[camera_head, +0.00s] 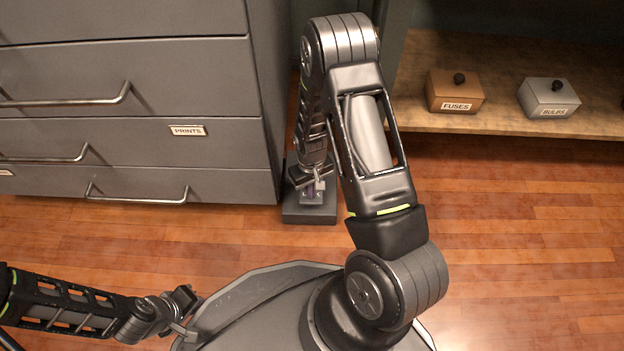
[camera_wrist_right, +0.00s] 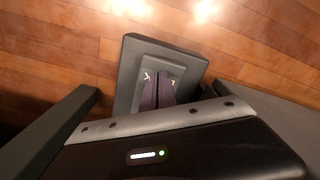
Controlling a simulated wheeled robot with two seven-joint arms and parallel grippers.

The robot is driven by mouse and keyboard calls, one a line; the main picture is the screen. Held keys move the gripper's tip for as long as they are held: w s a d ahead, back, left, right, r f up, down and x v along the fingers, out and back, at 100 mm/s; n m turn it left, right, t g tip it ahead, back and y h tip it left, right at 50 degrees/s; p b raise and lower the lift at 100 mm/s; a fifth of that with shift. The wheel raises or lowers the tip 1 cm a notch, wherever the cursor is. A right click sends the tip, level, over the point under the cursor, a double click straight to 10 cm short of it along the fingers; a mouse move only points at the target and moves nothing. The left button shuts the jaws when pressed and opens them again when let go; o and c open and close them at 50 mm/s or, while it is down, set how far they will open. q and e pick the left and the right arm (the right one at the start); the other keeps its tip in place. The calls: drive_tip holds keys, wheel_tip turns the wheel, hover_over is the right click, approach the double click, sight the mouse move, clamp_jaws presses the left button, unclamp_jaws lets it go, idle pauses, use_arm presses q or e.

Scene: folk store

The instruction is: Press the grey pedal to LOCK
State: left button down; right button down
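The grey pedal (camera_head: 310,214) is a small dark-grey block on the floor, at the foot of the cabinet's right corner. In the right wrist view the pedal (camera_wrist_right: 132,55) shows a raised lighter plate with two small pale marks. My right gripper (camera_head: 312,192) points down over the pedal. In the wrist view its two dark-purple fingers lie side by side over the plate, shut with nothing seen between them. Whether the tips touch the plate I cannot tell. My left gripper (camera_head: 188,312) is low at the left, away from the pedal; its finger opening is unclear.
A grey drawer cabinet (camera_head: 130,60) with bar handles and a PRINTS label (camera_head: 187,130) stands left of the pedal. At right, a wooden shelf (camera_head: 520,125) holds a brown FUSES box (camera_head: 455,92) and a grey BULBS box (camera_head: 548,98). The wooden floor (camera_head: 520,240) at right is clear.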

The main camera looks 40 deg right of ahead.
drive_tip(key=shift+w+f+b, duration=0.1)
drive_tip(key=shift+f+b, duration=0.25)
drive_tip(key=shift+f, duration=0.2)
wheel_tip(320, 180, up, 9)
drive_tip(key=p, duration=0.7)
drive_tip(key=shift+p, duration=0.3)
